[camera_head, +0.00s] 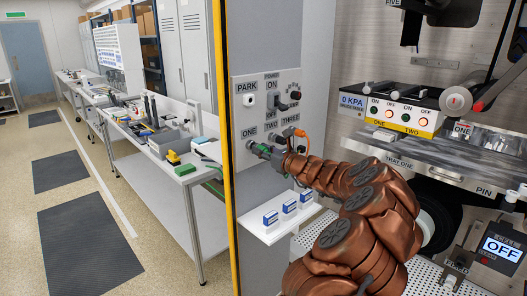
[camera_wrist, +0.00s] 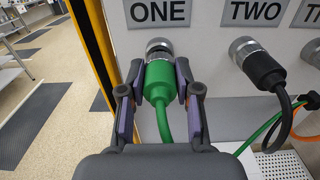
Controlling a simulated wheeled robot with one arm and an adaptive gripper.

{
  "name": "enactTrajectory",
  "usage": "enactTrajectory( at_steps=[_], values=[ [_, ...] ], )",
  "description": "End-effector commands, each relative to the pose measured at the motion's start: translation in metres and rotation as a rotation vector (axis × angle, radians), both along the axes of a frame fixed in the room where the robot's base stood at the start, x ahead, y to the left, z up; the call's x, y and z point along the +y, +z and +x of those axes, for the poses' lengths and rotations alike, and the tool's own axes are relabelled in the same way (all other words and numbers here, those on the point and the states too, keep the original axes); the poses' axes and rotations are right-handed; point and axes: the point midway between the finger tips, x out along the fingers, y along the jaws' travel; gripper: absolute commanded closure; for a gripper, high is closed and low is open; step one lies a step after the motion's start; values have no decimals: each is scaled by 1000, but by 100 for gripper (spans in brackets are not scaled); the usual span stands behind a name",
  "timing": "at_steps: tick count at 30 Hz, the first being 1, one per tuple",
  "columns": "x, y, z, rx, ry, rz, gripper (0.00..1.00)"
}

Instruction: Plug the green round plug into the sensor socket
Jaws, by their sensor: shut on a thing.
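The green round plug (camera_wrist: 158,84) is in the wrist view, directly below the ONE label, its top meeting a silver metal collar (camera_wrist: 159,47) on the white panel. Whether the collar is part of the socket or the plug, and how deep the plug sits, I cannot tell. My gripper (camera_wrist: 157,92) is shut on the plug, one finger on each side. Its green cable hangs down between the fingers. In the head view, the green plug (camera_head: 258,149) and my gripper (camera_head: 274,156) are at the panel's lower left. No label reading "sensor" is legible.
A black plug (camera_wrist: 261,66) with a black cable is in the TWO socket, right of my gripper. Part of the THREE socket shows at the right edge. A yellow post (camera_head: 224,140) borders the panel's left. A white shelf (camera_head: 270,234) with small blue-and-white boxes is below.

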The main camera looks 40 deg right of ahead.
Motion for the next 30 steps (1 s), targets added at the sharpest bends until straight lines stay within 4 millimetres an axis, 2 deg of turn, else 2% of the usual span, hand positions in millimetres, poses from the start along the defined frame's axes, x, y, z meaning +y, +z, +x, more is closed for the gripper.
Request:
enactTrajectory(
  at_steps=[20,21,30],
  values=[
    [0,0,14,1,1,1,100],
    [0,0,14,1,1,1,67],
    [0,0,14,0,0,1,38]
  ],
)
